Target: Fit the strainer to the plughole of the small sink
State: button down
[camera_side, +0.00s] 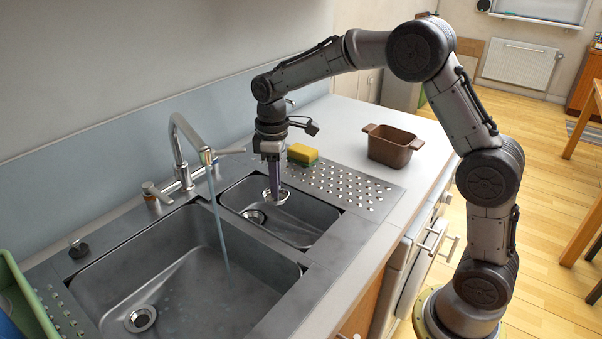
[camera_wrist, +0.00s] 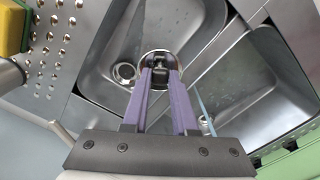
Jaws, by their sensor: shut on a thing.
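My gripper (camera_side: 273,186) points down over the small sink (camera_side: 318,212). It is shut on the strainer (camera_side: 282,197), a round metal piece with a bright rim, held above the sink floor. In the wrist view the strainer (camera_wrist: 146,57) sits between the purple fingertips (camera_wrist: 160,68); its middle is partly hidden by them. The plughole (camera_side: 254,216) of the small sink is a metal ring, left of and below the strainer in the side view. In the wrist view the plughole (camera_wrist: 124,72) lies just left of the strainer, apart from it in the picture.
A tap (camera_side: 182,150) runs water into the large sink (camera_side: 185,270), which has its own plughole (camera_side: 141,319). A yellow-green sponge (camera_side: 302,154) lies on the perforated drainer (camera_side: 345,186), near a brown pot (camera_side: 392,146). A green rack (camera_side: 18,300) stands at far left.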

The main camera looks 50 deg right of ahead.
jog(key=w+d+f+n, duration=0.1)
jog(key=w+f+n, duration=0.2)
jog(key=w+n, duration=0.1)
jog(key=w+d+f+n, duration=0.1)
jog(key=w+f+n, duration=0.2)
jog(key=w, duration=0.1)
jog(key=w+f+n, duration=0.3)
jog(key=w+n, duration=0.1)
jog(key=shift+w+d+f+n, duration=0.2)
jog(key=shift+d+n, duration=0.1)
jog(key=shift+d, duration=0.1)
jog(key=shift+f, duration=2.3)
jog(key=shift+r, duration=0.15)
jog(key=shift+f, duration=0.45)
jog(key=shift+f, duration=0.75)
